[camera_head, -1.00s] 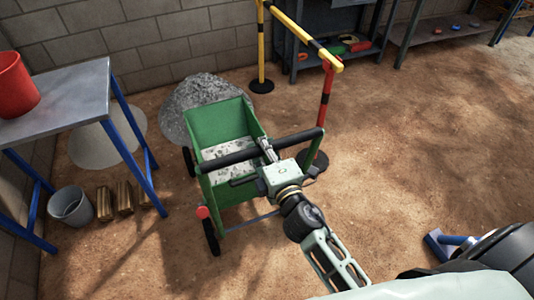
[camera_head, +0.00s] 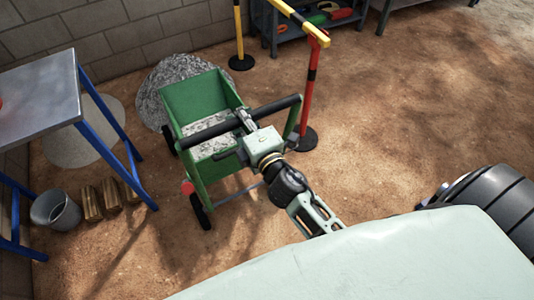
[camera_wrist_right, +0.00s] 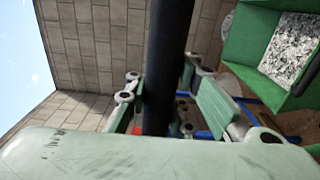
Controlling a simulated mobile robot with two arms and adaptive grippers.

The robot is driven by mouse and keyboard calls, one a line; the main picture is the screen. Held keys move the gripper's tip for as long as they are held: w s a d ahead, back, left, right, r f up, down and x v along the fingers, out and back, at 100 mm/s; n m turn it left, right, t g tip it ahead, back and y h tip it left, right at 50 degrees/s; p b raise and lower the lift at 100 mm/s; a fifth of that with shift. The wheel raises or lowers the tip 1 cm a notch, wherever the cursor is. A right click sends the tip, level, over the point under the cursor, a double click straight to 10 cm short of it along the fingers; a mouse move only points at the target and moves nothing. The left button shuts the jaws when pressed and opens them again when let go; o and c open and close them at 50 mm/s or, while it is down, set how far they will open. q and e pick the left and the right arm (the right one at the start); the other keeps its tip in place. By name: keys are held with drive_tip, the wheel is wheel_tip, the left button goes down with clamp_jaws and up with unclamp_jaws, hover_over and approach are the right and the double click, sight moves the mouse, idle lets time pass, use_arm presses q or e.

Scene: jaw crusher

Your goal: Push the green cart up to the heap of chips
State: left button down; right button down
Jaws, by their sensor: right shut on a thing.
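The green cart (camera_head: 205,92) stands on the dirt floor with grey chips (camera_head: 210,146) inside it. The heap of chips (camera_head: 160,85) lies just behind the cart's far left side; whether the cart touches it I cannot tell. The cart's black handle bar (camera_head: 280,106) runs across its near side. My right gripper (camera_head: 245,122) is shut on this bar near its middle. In the right wrist view the black bar (camera_wrist_right: 168,60) passes between the fingers, and the green cart (camera_wrist_right: 250,40) shows at the upper right. My left gripper is not in view.
A blue-legged metal table (camera_head: 40,95) stands left of the cart, with a grey bucket (camera_head: 55,211) and wooden blocks (camera_head: 91,203) below. A pale heap (camera_head: 85,130) lies beside it. A red-black post (camera_head: 309,90) stands close right of the cart.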

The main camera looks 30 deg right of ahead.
drive_tip(key=shift+s+f, duration=0.2)
drive_tip(key=shift+s, duration=0.1)
drive_tip(key=c, duration=2)
unclamp_jaws()
drive_tip(key=shift+w, duration=0.1)
drive_tip(key=shift+c, duration=0.2)
drive_tip(key=o, duration=0.4)
drive_tip(key=shift+w, duration=0.25)
drive_tip(key=shift+c, duration=0.2)
drive_tip(key=o, duration=0.3)
drive_tip(key=shift+r, duration=0.1)
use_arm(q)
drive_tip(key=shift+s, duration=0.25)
use_arm(e)
drive_tip(key=shift+s, duration=0.15)
